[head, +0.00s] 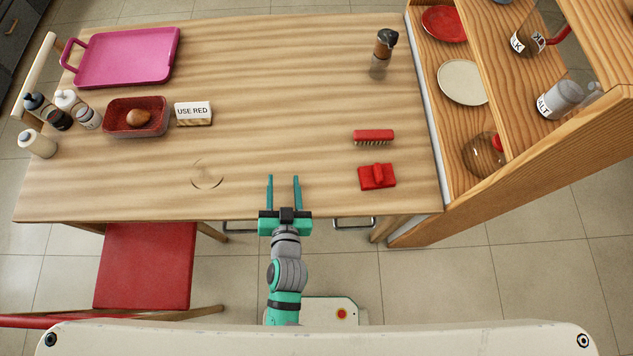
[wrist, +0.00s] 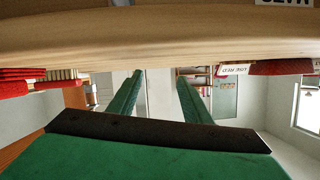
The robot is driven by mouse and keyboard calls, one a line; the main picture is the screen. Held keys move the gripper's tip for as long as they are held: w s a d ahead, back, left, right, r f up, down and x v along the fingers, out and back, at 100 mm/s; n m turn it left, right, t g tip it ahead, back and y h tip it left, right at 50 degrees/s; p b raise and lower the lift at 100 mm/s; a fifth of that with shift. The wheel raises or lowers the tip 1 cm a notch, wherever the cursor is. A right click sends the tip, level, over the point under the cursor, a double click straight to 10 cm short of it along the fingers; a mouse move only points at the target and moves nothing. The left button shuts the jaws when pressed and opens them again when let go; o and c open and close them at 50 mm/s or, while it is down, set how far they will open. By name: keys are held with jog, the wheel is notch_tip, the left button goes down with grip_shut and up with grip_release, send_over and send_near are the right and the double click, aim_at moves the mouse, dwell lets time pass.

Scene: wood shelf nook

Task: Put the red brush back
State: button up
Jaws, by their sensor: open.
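The red brush (head: 373,136) lies on the right part of the wooden table, its pale bristles showing along its front side. Just in front of it lies a red block-like item with a raised grip (head: 377,176). My gripper (head: 283,179) is open and empty at the table's front edge, to the left of and nearer than the brush. In the wrist view, which looks upside down, my gripper's two fingers (wrist: 160,78) stand apart with nothing between them. The brush's bristles (wrist: 62,74) seem to show at the left there, partly hidden by red.
A "USE RED" sign (head: 193,113) stands beside a red tray (head: 118,128) holding a brown item. A pink tray (head: 130,57), several bottles (head: 38,143) and a grinder (head: 382,58) stand on the table (head: 270,90). A wooden shelf unit (head: 545,130) borders the right. The table's middle is clear.

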jog(key=s+d+r, duration=0.3)
jog(key=s+d, duration=0.1)
jog(key=s, duration=0.5)
jog(key=s+d+r+n+t+h, duration=0.1)
jog(key=s+d+r, duration=0.3)
jog(key=s, duration=0.6)
jog(key=shift+s+d+r, duration=0.2)
jog(key=shift+d+r, duration=0.1)
jog(key=shift+d, duration=0.2)
